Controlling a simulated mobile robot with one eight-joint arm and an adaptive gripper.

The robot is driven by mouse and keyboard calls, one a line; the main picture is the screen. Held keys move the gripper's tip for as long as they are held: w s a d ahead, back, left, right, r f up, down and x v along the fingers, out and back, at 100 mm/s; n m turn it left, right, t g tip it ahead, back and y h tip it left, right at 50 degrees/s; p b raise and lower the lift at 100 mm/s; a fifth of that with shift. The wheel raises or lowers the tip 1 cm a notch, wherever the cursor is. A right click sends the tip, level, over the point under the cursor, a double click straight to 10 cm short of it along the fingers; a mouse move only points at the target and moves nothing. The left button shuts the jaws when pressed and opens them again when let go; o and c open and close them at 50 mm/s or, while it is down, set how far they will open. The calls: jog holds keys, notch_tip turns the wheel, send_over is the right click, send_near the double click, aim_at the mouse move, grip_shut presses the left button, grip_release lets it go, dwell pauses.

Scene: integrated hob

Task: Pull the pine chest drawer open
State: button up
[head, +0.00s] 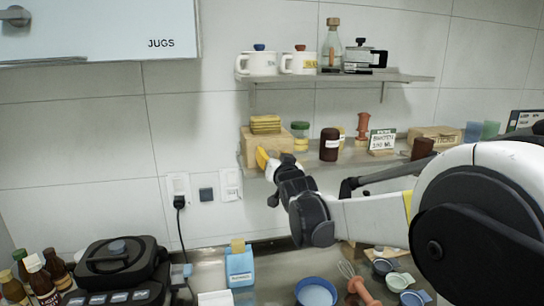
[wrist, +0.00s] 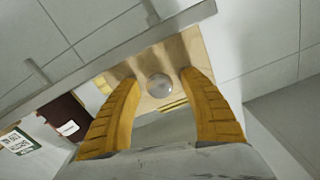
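The pine chest (head: 252,146) stands at the left end of the lower wall shelf, with a stack of yellow sponges on top. My gripper (head: 264,159) is in front of it and hides part of its front. In the wrist view the pale wooden drawer front (wrist: 196,48) shows with a round silvery knob (wrist: 159,86). My gripper's yellow fingers (wrist: 159,78) are open, one on each side of the knob, with a gap on both sides. I cannot tell how deep they reach along the knob. No drawer opening shows.
Right of the chest on the shelf stand a green-lidded jar (head: 300,137), a dark brown jar (head: 329,145) and a small sign (head: 382,141). The counter below carries a black appliance (head: 117,268) and bowls.

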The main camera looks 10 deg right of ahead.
grip_shut()
jog(key=shift+s, duration=0.1)
jog(key=s+p, duration=0.1)
jog(key=s, duration=0.7)
jog(key=shift+s+p, duration=0.2)
jog(key=shift+p, duration=0.1)
grip_release()
